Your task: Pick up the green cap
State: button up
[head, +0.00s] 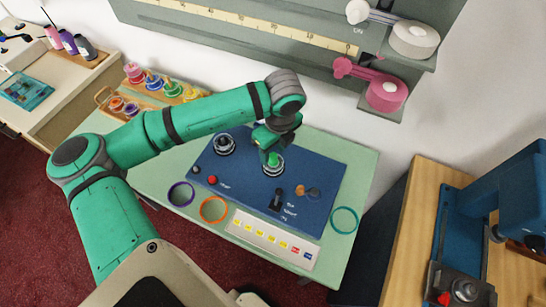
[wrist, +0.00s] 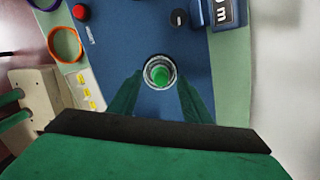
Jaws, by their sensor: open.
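The green cap (head: 273,159) sits in a round pale-rimmed holder on the blue panel (head: 240,190). In the wrist view the green cap (wrist: 162,76) shows near the middle, inside its light ring. My gripper (head: 271,142) is just above the cap, pointing down. In the wrist view my gripper (wrist: 159,88) is open, with one green finger on each side of the cap. No contact with the cap shows, and the exact height gap is hard to tell.
A similar round holder (head: 224,145) stands to the left on the panel. A red button (head: 212,180) and a black switch (head: 277,200) are nearer. Purple (head: 181,194), orange (head: 213,209) and teal (head: 344,220) rings surround the front and right. A wall rail with a pink dispenser (head: 385,92) is behind.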

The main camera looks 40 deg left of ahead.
aim_at(273, 155)
jog(key=shift+w+f, duration=0.1)
jog(key=shift+f, duration=1.4)
jog(key=c, duration=1.1)
